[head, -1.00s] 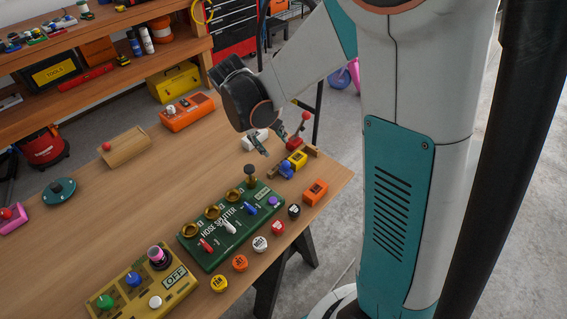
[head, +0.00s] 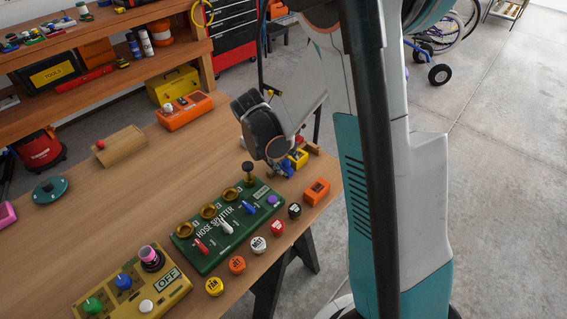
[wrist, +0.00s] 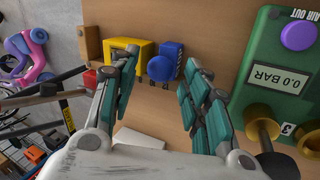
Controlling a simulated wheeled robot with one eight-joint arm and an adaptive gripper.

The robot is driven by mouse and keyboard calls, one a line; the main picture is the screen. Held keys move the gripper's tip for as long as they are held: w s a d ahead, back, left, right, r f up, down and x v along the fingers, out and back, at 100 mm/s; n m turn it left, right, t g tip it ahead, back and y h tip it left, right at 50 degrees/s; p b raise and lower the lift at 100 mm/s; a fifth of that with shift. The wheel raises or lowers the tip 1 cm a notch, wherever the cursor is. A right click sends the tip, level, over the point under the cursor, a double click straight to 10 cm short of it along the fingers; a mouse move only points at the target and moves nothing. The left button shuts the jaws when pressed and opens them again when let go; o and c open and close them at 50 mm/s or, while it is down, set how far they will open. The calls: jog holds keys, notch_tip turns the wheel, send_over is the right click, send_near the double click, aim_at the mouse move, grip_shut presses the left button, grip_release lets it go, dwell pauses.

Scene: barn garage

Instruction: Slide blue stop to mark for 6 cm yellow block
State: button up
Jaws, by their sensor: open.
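The blue stop (wrist: 163,67) lies between my gripper's (wrist: 160,62) two open fingers in the wrist view, nearer the left fingertip; contact cannot be told. In the head view the blue stop (head: 288,171) is partly hidden by my wrist. The yellow block (wrist: 127,43) sits just left of the stop in the wrist view, partly behind my left finger. It also shows in the head view (head: 299,157). A wooden end piece (wrist: 91,42) stands beyond the block. No marks are readable.
The green hose splitter panel (head: 215,258) with brass fittings is close beside the stop. An orange block (head: 316,190) and several round caps (head: 257,245) lie along the table edge. A red part (wrist: 90,79) is beside the left finger.

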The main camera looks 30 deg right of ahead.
aim_at(293, 160)
jog(key=shift+d+f, duration=0.15)
jog(key=shift+f, duration=0.2)
jog(key=shift+c, duration=0.3)
grip_shut()
jog(key=shift+w+d, duration=0.3)
jog(key=shift+d, duration=0.45)
jog(key=shift+w+d, duration=0.25)
jog(key=shift+d, duration=0.5)
jog(key=shift+a, duration=0.1)
jog(key=shift+o, duration=0.3)
grip_release()
jog(key=v, duration=1.2)
